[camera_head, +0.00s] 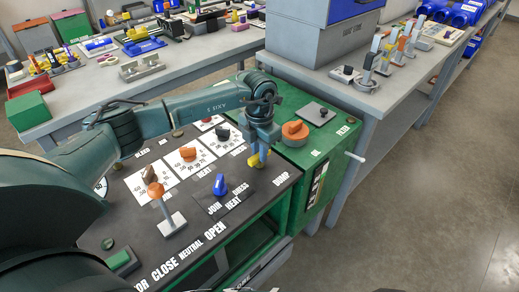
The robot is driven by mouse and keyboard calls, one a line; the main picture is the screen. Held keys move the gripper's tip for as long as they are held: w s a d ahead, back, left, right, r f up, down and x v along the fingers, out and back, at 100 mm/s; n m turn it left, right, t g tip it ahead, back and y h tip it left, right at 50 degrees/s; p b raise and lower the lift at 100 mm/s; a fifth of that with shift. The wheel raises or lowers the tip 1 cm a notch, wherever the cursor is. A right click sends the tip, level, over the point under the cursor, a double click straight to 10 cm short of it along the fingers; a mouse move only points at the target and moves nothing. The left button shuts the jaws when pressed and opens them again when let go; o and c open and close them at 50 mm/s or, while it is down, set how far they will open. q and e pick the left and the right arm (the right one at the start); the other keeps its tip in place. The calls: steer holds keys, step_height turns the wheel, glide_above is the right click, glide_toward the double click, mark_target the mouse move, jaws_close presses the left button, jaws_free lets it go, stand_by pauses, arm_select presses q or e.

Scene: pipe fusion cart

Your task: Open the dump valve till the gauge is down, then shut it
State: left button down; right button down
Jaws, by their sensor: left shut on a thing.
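My left gripper (260,151) points down over the right part of the black control panel (170,235) on the green cart. It is shut on a small yellow handle (254,161), which stands just above the DUMP lettering and looks like the dump valve. The fingers hide much of the handle, so I cannot tell how far it is turned. Several white scale plates with knobs, one at the middle (190,155), lie left of the gripper. I cannot make out a gauge needle or reading. My right gripper is out of view.
Benches with tools and parts stand behind; open floor (420,200) lies at the right.

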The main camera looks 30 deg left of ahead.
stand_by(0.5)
arm_select(q)
steer(key=c, duration=1.4)
jaws_free()
steer(key=shift+o, duration=0.2)
step_height(320, 180, up, 13)
steer(key=shift+b, duration=0.45)
steer(key=shift+s, duration=0.1)
